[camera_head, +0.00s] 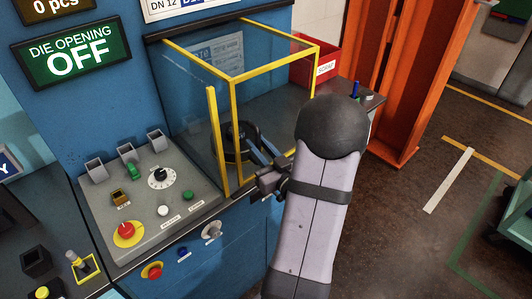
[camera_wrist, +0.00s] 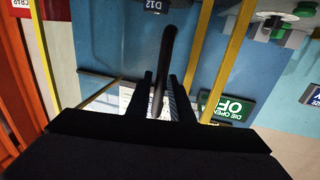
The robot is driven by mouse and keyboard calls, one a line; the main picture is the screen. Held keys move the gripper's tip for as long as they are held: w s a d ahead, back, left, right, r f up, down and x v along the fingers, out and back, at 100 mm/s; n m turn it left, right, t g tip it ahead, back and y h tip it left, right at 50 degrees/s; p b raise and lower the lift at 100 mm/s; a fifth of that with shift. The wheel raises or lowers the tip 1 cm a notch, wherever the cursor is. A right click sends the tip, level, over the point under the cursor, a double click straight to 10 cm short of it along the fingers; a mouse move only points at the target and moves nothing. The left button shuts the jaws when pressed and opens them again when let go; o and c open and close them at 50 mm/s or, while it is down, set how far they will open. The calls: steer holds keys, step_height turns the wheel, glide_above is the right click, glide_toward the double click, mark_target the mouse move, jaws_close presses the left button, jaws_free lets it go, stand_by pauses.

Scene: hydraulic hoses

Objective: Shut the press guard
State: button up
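The press guard (camera_head: 233,130) is a clear box with yellow edge bars on the blue press. In the head view, a separate yellow upright (camera_head: 217,140) stands left of its front corner post. My gripper (camera_head: 258,148) is at the front of the guard, partly hidden by my own arm. In the wrist view, my gripper (camera_wrist: 163,82) has its two dark fingers apart. A dark bar (camera_wrist: 166,50) shows between them, with gaps visible on both sides; I cannot tell whether it is a guard handle. A dark round part (camera_head: 236,142) shows behind the guard's front.
A control panel (camera_head: 150,200) with a red stop button (camera_head: 126,229) lies left of the guard. A red scrap bin (camera_head: 322,65) and an orange post (camera_head: 395,80) stand to the right. A green sign (camera_head: 80,54) reads DIE OPENING OFF.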

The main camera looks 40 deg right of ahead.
steer(key=s+a+p, duration=0.1)
steer(key=s+p, duration=0.6)
steer(key=p, duration=0.1)
steer(key=shift+a, duration=0.2)
